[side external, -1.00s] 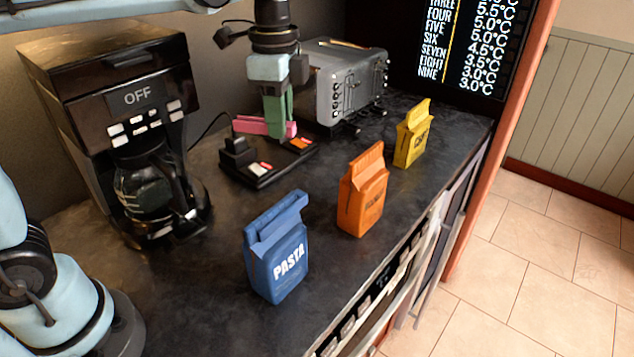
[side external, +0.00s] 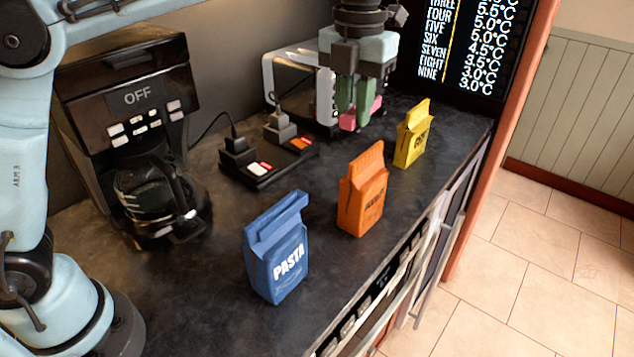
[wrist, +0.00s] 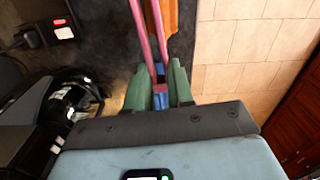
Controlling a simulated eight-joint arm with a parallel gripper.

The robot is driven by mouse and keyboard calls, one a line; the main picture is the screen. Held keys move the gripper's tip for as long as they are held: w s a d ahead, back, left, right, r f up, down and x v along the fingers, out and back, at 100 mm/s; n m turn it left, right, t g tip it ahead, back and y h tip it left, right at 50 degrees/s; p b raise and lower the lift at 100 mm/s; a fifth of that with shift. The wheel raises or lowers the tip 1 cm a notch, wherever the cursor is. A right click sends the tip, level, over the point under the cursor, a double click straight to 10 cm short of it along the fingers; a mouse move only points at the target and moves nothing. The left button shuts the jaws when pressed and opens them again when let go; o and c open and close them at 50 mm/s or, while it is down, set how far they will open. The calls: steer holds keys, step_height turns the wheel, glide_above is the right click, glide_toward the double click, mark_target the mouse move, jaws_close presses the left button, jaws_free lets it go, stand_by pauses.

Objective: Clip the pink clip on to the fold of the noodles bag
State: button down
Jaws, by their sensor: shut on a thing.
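My gripper (side external: 352,108) is shut on the pink clip (side external: 348,121) and holds it raised, in front of the toaster in the side view. In the wrist view the clip's two long pink arms (wrist: 151,42) stick out ahead of the green fingers (wrist: 160,92). The orange bag (side external: 362,200) stands upright with its top folded, apart from the clip. Part of it shows beyond the clip in the wrist view (wrist: 172,14). The blue PASTA bag (side external: 277,258) and a yellow bag (side external: 412,143) also stand upright. The orange and yellow labels are too small to read surely.
A black coffee maker (side external: 125,90) stands at the left. A black power strip (side external: 262,175) with plugs lies behind the bags. A toaster (side external: 290,75) stands at the back, partly hidden by my gripper. The counter's front edge runs close to the bags.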

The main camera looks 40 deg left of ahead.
mark_target(353, 163)
steer(key=shift+w+d+m, duration=0.1)
steer(key=shift+d+m, duration=0.2)
steer(key=shift+m, duration=0.3)
steer(key=shift+f, duration=0.15)
steer(key=shift+f, duration=3.05)
steer(key=shift+f, duration=1.6)
stand_by(0.8)
steer(key=shift+c, duration=2.2)
jaws_free()
steer(key=shift+r, duration=0.1)
